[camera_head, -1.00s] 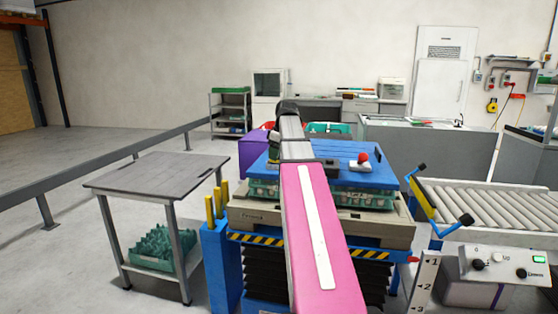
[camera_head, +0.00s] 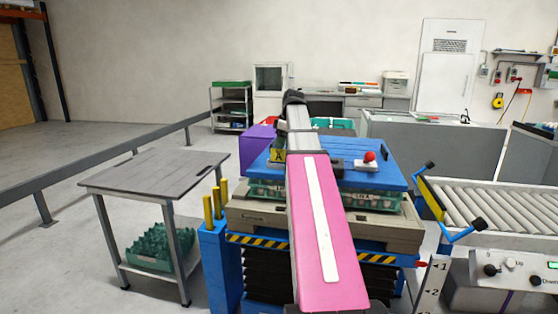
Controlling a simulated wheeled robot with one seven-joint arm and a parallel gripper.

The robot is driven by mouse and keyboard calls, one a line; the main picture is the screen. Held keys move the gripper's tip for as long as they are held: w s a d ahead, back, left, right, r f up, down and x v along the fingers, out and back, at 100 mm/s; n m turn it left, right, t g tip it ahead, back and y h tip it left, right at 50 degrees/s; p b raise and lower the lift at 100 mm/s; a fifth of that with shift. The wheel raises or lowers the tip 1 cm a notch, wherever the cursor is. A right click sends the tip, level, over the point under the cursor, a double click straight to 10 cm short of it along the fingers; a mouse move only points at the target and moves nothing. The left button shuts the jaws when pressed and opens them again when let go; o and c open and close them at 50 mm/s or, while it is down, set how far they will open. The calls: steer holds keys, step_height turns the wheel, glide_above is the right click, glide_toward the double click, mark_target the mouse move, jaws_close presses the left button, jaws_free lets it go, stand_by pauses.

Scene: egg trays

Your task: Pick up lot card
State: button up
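I cannot make out a lot card for sure. A white piece with a red ball-shaped knob (camera_head: 369,156) lies on the blue lid (camera_head: 387,178) of the stack; whether a card is part of it is too small to tell. A small yellow piece with a dark X-like mark (camera_head: 278,155) shows just left of my arm, above the lid; I cannot tell what it belongs to. My pink and grey arm reaches forward over the stack and hides its middle. My gripper cannot be made out behind the arm.
Green egg trays sit under the lid on a beige pallet (camera_head: 392,234) on a blue lift. A grey table (camera_head: 150,175) stands left, with a green crate (camera_head: 150,246) below. A roller conveyor (camera_head: 495,207) and control box (camera_head: 515,270) are right. A rail (camera_head: 95,170) runs behind left.

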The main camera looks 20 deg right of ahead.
mark_target(279, 159)
steer(key=x, duration=0.5)
steer(key=shift+s+a, duration=0.25)
steer(key=shift+s, duration=0.1)
jaws_close()
